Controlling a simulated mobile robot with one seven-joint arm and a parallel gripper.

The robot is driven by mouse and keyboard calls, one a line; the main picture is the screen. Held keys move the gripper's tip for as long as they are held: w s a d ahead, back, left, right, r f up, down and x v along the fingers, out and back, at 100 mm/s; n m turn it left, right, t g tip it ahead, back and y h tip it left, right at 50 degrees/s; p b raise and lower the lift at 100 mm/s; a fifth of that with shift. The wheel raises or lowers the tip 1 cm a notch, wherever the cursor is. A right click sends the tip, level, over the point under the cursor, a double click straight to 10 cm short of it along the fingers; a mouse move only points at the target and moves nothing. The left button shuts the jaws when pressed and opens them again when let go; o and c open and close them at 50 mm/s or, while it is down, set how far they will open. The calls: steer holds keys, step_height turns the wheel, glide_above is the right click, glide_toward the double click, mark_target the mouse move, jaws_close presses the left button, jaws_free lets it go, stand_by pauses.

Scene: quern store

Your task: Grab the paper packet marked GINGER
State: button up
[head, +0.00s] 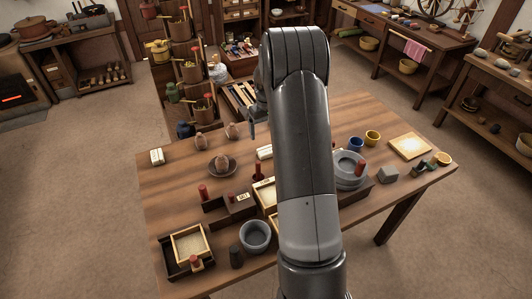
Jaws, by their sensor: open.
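A small white packet (157,156) stands near the back left corner of the wooden table (185,205). Another pale packet or block (264,152) lies near the table's middle, close to the left side of my arm. Both are too small for me to read any marking, so I cannot tell which is marked GINGER. My gripper (252,128) shows only in part, past the left edge of my arm, above the back of the table. It is open, with nothing seen in it. My arm hides the middle of the table.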

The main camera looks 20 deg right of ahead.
mark_target(266, 150)
step_height(266, 150, down, 11)
steer(key=shift+w+r, duration=0.1)
steer(key=shift+w, duration=0.05)
stand_by(0.4)
steer(key=shift+c, duration=0.6)
steer(key=c, duration=0.9)
steer(key=shift+c, duration=0.2)
